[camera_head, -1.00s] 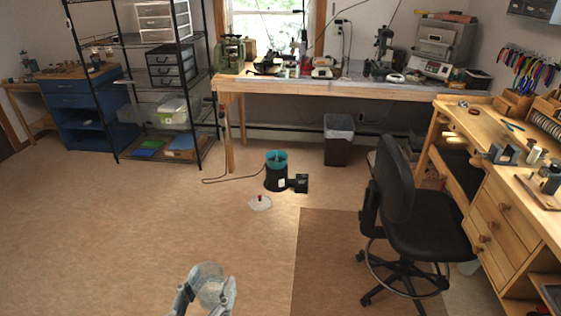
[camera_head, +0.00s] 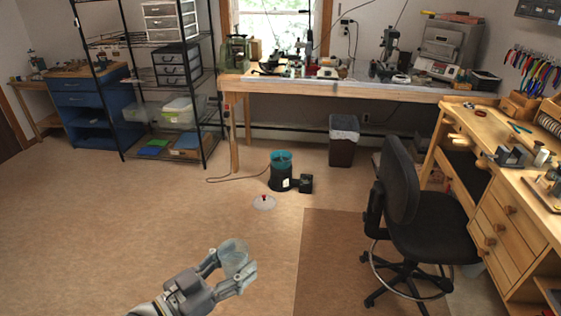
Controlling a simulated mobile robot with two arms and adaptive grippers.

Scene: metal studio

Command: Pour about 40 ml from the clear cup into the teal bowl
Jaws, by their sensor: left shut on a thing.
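My left gripper (camera_head: 233,266) comes in from the lower left and is shut on the clear cup (camera_head: 234,254). One finger is on each side of the cup, and it is held in front of the bare floor. The cup looks pale and see-through and seems somewhat tilted. I cannot make out the liquid in it. A teal round top (camera_head: 281,158) shows on a black drum standing on the floor farther away; I cannot tell whether it is the teal bowl. No other teal bowl is in view. My right gripper is not in view.
A black chair (camera_head: 405,205) stands at right beside a wooden workbench (camera_head: 500,190). A long bench (camera_head: 330,88), a bin (camera_head: 343,145) and a wire shelf are at the back. The left floor is clear.

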